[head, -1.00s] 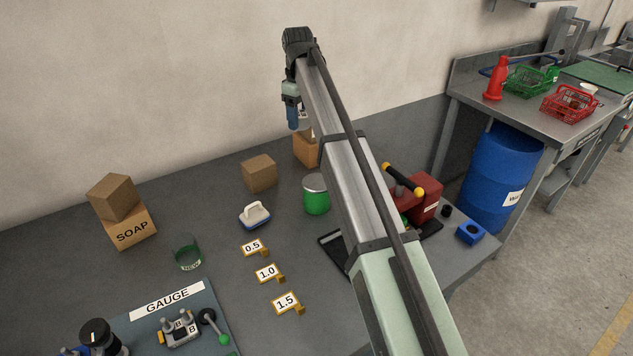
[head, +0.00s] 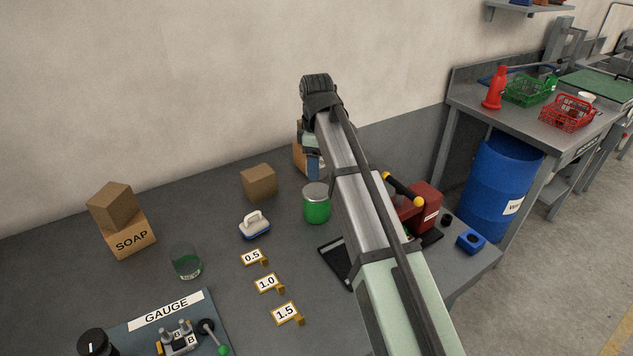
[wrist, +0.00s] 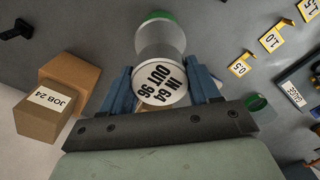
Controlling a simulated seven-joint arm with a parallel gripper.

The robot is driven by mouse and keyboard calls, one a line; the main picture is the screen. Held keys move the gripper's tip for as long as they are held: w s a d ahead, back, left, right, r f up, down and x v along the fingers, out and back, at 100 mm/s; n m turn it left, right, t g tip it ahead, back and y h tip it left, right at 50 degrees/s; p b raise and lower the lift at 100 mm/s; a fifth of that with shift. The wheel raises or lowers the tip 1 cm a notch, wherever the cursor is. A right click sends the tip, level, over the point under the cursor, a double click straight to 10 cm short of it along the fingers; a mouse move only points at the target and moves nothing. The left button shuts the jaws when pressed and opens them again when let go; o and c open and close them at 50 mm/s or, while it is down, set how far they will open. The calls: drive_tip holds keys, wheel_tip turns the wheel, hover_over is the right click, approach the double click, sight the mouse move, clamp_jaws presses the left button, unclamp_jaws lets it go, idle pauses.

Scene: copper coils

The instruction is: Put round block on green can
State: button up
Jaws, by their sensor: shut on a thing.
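The round block (wrist: 160,85) shows its white face, printed with "IN 64 OUT 96", in the wrist view. My gripper (wrist: 160,77) is shut on it, with one blue finger at each side. In the head view my gripper (head: 313,175) is at the back, up and close to the green can in the picture; the block cannot be made out there. The green can (head: 316,208) stands upright on the bench with a silver top. In the wrist view the green can (wrist: 157,14) shows beyond the block, partly hidden by it. I cannot tell the gap between them.
A brown box (head: 259,182) and a white-handled brush (head: 255,227) stand left of the can. Stacked boxes (wrist: 70,88), one marked JOB 24, are near my gripper. A black tray (head: 337,262) and red machine (head: 425,203) lie right. Number tags (head: 268,283) stand in front.

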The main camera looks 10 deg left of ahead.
sight(317, 191)
drive_tip(key=shift+f, duration=2.8)
drive_tip(key=shift+f, duration=0.1)
drive_tip(key=o, duration=1.2)
wheel_tip(317, 191, up, 12)
drive_tip(key=shift+r, duration=0.1)
